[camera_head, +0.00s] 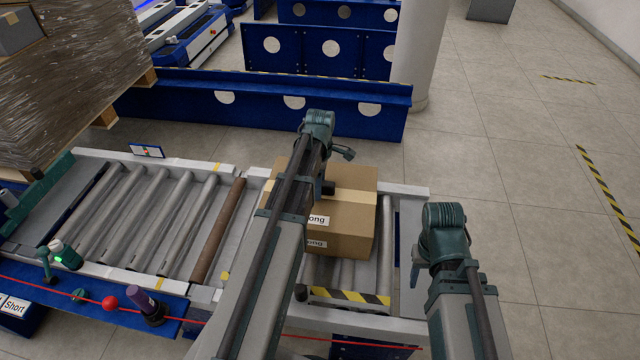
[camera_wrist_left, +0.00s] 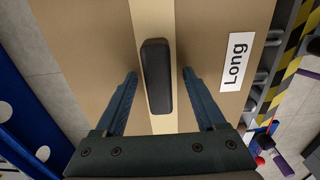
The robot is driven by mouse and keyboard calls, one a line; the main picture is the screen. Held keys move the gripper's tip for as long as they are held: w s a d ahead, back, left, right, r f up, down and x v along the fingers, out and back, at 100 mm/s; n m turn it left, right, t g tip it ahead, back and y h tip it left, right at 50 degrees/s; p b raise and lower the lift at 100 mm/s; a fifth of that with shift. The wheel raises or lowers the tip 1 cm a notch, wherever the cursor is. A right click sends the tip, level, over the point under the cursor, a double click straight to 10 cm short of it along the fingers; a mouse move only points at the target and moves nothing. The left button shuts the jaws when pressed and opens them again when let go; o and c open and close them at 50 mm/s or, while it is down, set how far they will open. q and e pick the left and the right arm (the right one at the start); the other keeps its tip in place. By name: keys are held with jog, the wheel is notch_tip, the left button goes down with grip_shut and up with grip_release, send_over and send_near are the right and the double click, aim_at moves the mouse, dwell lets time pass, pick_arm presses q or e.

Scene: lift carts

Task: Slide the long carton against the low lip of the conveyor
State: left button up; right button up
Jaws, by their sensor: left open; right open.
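The long carton (camera_head: 355,220), brown with pale tape and "Long" labels, sits on the right-hand rollers of the conveyor (camera_head: 385,235). The low lip (camera_head: 350,296), striped yellow and black, runs along the near edge; bare rollers show between it and the carton. It also shows at right in the left wrist view (camera_wrist_left: 298,42). A black handle (camera_wrist_left: 155,75) stands on the carton's taped top. My left gripper (camera_wrist_left: 158,85) is open over the carton, its fingers either side of the handle, apart from it. My right gripper (camera_head: 418,262) is open and empty, right of the conveyor.
Empty rollers (camera_head: 150,215) stretch left, with a brown roller (camera_head: 218,230) among them. A red cord with a red ball (camera_head: 109,303) runs along the front. A wrapped pallet load (camera_head: 65,75) stands at back left. Open floor (camera_head: 540,200) lies to the right.

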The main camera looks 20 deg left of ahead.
pick_arm(q)
jog(key=shift+r, duration=0.15)
notch_tip(320, 180, up, 14)
jog(key=p, duration=1.4)
jog(key=shift+f, duration=0.2)
jog(key=s+d+r+m+p, duration=0.4)
jog(key=s+d+m, duration=0.5)
jog(key=d+m, duration=0.2)
jog(key=s+d+r+m+y+p, duration=0.1)
jog(key=s+d+r+m+p, duration=0.4)
jog(key=s+d+m, duration=0.4)
jog(key=shift+s+d+r+m, duration=0.15)
jog(key=shift+d+r+m, duration=0.1)
jog(key=shift+d+m, duration=1.6)
jog(key=shift+a+m, duration=0.45)
